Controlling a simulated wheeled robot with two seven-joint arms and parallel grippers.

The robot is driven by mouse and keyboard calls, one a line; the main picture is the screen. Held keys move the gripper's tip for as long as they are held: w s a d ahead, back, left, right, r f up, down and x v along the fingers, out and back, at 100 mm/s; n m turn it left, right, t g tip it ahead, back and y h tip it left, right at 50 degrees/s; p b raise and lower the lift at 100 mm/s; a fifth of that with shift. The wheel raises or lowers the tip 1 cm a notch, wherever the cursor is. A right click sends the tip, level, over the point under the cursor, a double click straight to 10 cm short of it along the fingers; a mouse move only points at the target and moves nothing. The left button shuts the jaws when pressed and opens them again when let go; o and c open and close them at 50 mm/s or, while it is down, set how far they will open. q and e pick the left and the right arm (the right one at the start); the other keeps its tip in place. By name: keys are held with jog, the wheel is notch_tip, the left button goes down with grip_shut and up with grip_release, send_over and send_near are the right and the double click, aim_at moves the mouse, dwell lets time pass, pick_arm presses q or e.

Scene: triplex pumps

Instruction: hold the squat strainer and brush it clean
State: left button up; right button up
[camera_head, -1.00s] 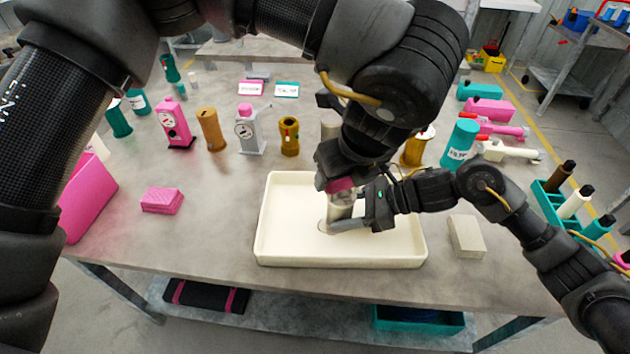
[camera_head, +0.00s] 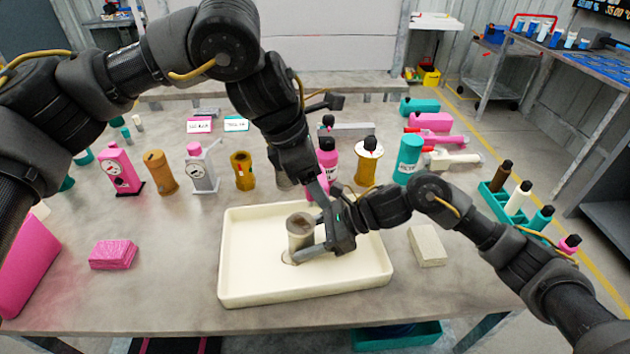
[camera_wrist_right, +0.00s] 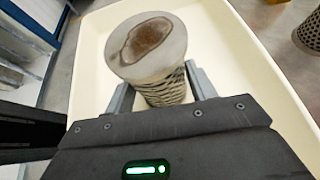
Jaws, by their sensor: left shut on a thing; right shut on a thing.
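The squat strainer (camera_head: 299,232) is a grey-beige cylinder standing upright in the cream tray (camera_head: 300,289). In the right wrist view the strainer (camera_wrist_right: 160,62) shows a brown stain on its top and dark striped mesh on its side. My right gripper (camera_head: 318,241) is shut around its lower side. My left gripper (camera_head: 318,188) is above and behind the strainer, apart from it. It is shut on a pink thing, apparently the brush, mostly hidden by the fingers and overlapping a pink bottle behind. No brush shows in the right wrist view.
A pink bottle (camera_head: 328,152) and a gold canister (camera_head: 367,162) stand behind the tray. Several pumps line the back. A teal rack (camera_head: 497,207) stands at the right edge.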

pick_arm(q)
jog(key=shift+m, duration=0.6)
jog(key=shift+f, duration=0.1)
